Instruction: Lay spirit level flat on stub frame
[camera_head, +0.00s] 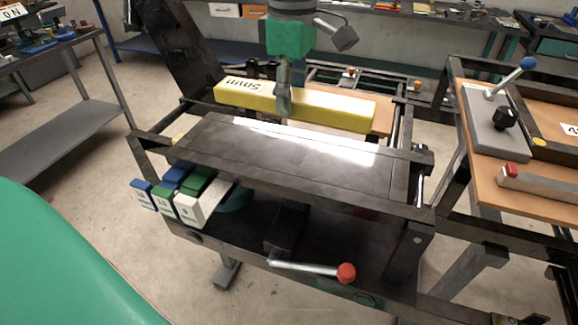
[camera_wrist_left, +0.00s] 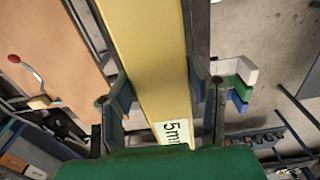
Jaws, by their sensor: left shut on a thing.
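The spirit level is a long yellow bar (camera_head: 335,108) with a white "5mm" label near its left end. My left gripper (camera_head: 283,103) comes down from above and is shut on it near the middle. The left wrist view shows the yellow bar (camera_wrist_left: 150,60) running between the two fingers (camera_wrist_left: 163,108). The dark metal stub frame (camera_head: 290,152) with a grey top plate lies just in front of and below the level. The level runs along its far side; whether it touches the frame cannot be told. My right gripper is not in view.
Blue, green and white blocks (camera_head: 188,207) stick out at the frame's front left. A red-knobbed lever (camera_head: 345,272) projects low in front. A wooden-topped bench (camera_head: 545,205) with a blue-knobbed lever (camera_head: 527,64) stands on the right, a grey shelf unit (camera_head: 75,125) on the left.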

